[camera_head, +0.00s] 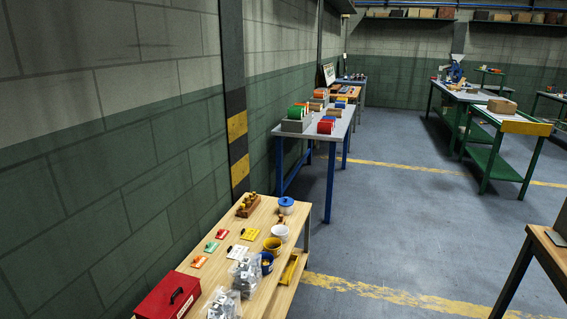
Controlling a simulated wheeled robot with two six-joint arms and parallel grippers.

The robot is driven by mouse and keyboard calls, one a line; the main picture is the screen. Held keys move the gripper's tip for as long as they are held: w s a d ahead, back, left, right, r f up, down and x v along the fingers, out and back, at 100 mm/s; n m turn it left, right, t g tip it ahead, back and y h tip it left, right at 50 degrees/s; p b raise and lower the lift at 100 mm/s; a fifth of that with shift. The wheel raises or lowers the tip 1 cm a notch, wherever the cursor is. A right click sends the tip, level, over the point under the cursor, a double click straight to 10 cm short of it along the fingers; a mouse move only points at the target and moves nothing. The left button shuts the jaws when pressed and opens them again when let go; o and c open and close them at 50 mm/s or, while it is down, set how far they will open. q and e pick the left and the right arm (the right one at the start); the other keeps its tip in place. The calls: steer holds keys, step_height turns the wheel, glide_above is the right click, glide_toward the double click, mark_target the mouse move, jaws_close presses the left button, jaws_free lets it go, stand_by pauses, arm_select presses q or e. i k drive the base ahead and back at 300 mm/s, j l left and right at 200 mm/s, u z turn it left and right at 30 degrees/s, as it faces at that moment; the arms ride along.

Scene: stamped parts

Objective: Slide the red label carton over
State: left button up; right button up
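No carton with a red label can be made out for certain. Red blocks or cartons (325,127) stand at the near right of the grey-topped table with blue legs (344,122). A green and red group (298,111) stands to their left, above a grey container (295,125). These are too small to read any label. A red box with a black handle (163,299) stands at the near end of the wooden bench (222,237). Neither of my grippers is in view.
A brown box (502,105) sits on a green-legged table. Open blue floor (400,220) lies right of the bench. A table corner (545,245) juts in at right.

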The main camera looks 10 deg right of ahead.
mark_target(337, 112)
steer(key=i+l+z, duration=0.35)
steer(key=i, duration=0.2)
steer(key=i+l+z, duration=0.4)
steer(key=i, duration=0.15)
steer(key=i+z, duration=0.35)
steer(key=i, duration=4.25)
